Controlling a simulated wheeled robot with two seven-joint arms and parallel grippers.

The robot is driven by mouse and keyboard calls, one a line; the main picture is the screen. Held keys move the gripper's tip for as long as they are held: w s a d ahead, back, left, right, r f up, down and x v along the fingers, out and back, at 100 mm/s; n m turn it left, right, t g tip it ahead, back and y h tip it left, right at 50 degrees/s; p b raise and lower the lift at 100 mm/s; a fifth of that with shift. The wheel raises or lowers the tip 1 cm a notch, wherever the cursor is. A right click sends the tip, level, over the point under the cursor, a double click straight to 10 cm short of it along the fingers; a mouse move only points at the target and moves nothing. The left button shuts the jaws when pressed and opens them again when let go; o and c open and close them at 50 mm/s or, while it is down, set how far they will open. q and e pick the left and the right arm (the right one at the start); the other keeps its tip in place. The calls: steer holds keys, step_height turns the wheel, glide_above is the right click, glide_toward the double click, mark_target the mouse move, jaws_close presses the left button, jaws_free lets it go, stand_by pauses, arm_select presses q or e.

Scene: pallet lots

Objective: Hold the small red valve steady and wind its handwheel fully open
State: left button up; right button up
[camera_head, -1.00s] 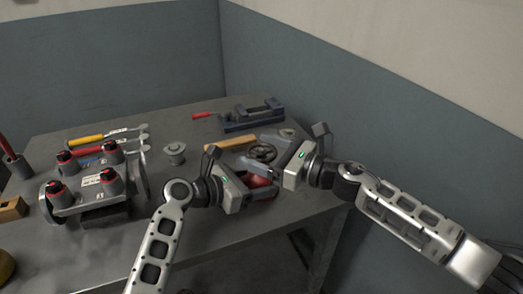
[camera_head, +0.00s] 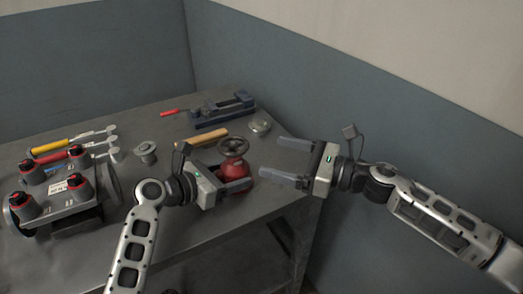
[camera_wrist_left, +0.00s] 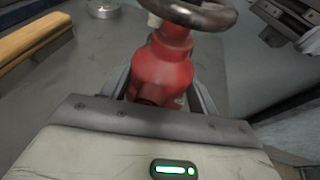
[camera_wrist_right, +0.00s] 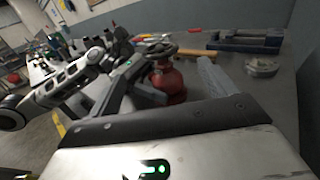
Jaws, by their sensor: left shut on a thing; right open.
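The small red valve (camera_head: 235,172) stands upright near the right edge of the table, with its dark round handwheel (camera_head: 233,147) on top. My left gripper (camera_head: 233,177) is shut on the valve body, its fingers on either side. The left wrist view shows the red body (camera_wrist_left: 163,72) between the fingers and part of the handwheel (camera_wrist_left: 195,12) above. My right gripper (camera_head: 283,161) is open and empty, to the right of the valve and apart from it. The right wrist view shows the valve (camera_wrist_right: 167,82) ahead between the fingers.
A wooden-handled tool (camera_head: 202,136) lies behind the valve, with a blue-grey vise (camera_head: 222,109) and a round metal piece (camera_head: 260,127) farther back. A flanged manifold (camera_head: 62,200) and coloured-handled tools (camera_head: 75,142) sit at left. The table (camera_head: 180,245) is clear in front.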

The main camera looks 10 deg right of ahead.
steer(key=shift+s+d, duration=0.25)
steer(key=shift+d, duration=0.15)
arm_select(q)
steer(key=o, duration=0.9)
steer(key=shift+c, duration=0.2)
steer(key=shift+s+a, duration=0.1)
